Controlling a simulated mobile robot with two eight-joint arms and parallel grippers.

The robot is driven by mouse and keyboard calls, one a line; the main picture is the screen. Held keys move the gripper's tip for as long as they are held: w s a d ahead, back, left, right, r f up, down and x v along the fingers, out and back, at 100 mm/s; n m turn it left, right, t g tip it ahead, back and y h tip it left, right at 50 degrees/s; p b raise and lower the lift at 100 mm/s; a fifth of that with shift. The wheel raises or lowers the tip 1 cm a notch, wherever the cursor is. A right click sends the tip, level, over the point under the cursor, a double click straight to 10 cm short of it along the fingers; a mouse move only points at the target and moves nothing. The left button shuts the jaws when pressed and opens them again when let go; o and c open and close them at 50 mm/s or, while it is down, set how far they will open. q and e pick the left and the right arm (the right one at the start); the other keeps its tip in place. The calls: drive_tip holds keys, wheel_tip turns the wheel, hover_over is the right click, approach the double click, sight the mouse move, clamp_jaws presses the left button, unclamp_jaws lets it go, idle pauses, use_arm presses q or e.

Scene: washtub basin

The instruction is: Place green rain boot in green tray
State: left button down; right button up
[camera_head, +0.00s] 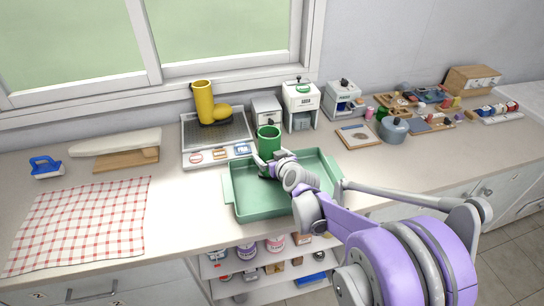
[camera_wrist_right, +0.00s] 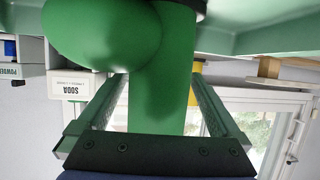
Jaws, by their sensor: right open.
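The green rain boot (camera_head: 268,137) is upright at the back left part of the green tray (camera_head: 300,197); my gripper hides its lower part in the head view. In the right wrist view the boot (camera_wrist_right: 163,85) fills the upper middle, its rounded foot at top left. My right gripper (camera_head: 264,163) is open, with a finger on each side of the boot's shaft and gaps showing in the wrist view (camera_wrist_right: 158,100). The tray's wall (camera_wrist_right: 285,38) shows behind the boot there. The sole's contact with the tray floor is hard to see. My left gripper is not in view.
A yellow boot (camera_head: 204,105) stands on a dark drying rack (camera_head: 216,131) behind the tray. White dispensers (camera_head: 300,100) stand at the back. A checked cloth (camera_head: 85,220) lies at the left, and a blue-grey pot (camera_head: 394,131) stands at the right. The counter between cloth and tray is clear.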

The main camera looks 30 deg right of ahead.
drive_tip(key=p+v, duration=0.1)
drive_tip(key=v, duration=1.1)
drive_tip(key=s+a+f+n+g+y, duration=0.2)
drive_tip(key=s+a+f+g+y, duration=0.15)
drive_tip(key=s+a, duration=0.6)
drive_tip(key=s+a+f+g+h, duration=0.1)
drive_tip(key=s+a+f+g, duration=0.1)
drive_tip(key=s, duration=0.3)
drive_tip(key=s+a+f+g+h, duration=0.1)
drive_tip(key=s+f+g, duration=0.1)
drive_tip(key=s, duration=0.3)
drive_tip(key=shift+a+f+m, duration=0.4)
drive_tip(key=shift+f, duration=0.05)
